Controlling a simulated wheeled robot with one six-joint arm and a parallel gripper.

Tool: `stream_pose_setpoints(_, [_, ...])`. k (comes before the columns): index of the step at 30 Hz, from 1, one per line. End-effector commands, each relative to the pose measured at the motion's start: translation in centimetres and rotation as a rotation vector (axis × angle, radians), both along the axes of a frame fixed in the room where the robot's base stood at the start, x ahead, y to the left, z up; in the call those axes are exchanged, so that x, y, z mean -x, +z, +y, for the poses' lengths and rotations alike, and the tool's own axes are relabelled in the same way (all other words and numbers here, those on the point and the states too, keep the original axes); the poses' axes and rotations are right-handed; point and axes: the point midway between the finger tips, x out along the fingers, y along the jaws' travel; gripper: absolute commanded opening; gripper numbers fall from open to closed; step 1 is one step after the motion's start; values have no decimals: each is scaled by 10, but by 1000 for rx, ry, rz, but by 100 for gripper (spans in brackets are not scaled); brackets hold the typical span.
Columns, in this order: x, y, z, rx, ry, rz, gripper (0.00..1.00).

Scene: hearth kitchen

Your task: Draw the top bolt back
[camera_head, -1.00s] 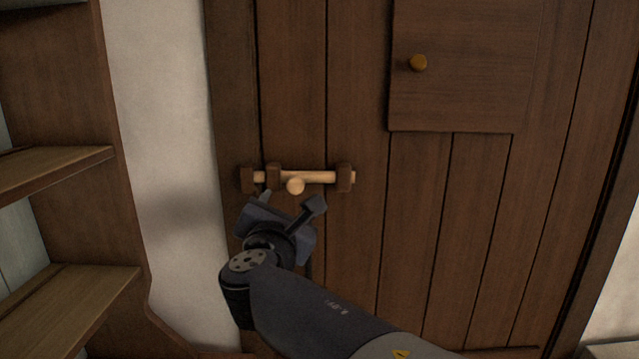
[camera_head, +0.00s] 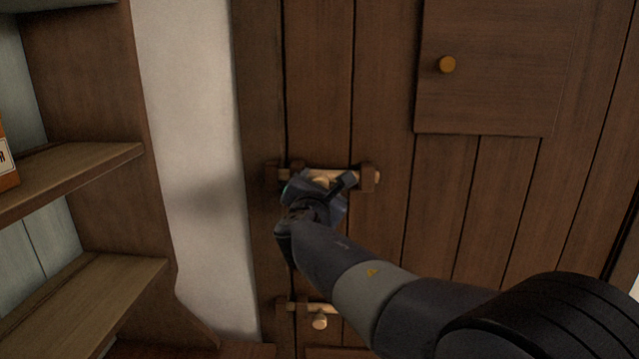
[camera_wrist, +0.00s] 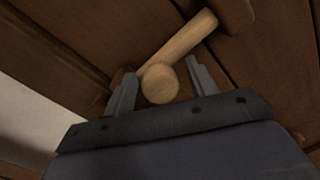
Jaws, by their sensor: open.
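The top bolt (camera_head: 357,175) is a pale wooden bar with a round knob, lying level in dark wooden brackets on the plank door. Its left end reaches the bracket at the door's left edge. My gripper (camera_head: 322,182) is at the bolt and covers part of it. In the wrist view my gripper (camera_wrist: 163,85) is open, with one finger on each side of the bolt's round knob (camera_wrist: 160,84). A small gap shows beside the knob, so the fingers do not look closed on it. The bolt's bar runs diagonally behind the knob.
A second, lower bolt (camera_head: 320,321) with a knob sits below on the door. Wooden shelves (camera_head: 85,290) stand at the left, beyond a strip of white wall (camera_head: 195,130).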

Motion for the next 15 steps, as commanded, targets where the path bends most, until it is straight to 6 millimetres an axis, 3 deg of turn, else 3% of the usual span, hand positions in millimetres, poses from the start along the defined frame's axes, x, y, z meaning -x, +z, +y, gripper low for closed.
stream_pose_setpoints(3, [0,0,0,0,0,0,52])
stream_pose_setpoints(15, [0,0,0,0,0,0,20])
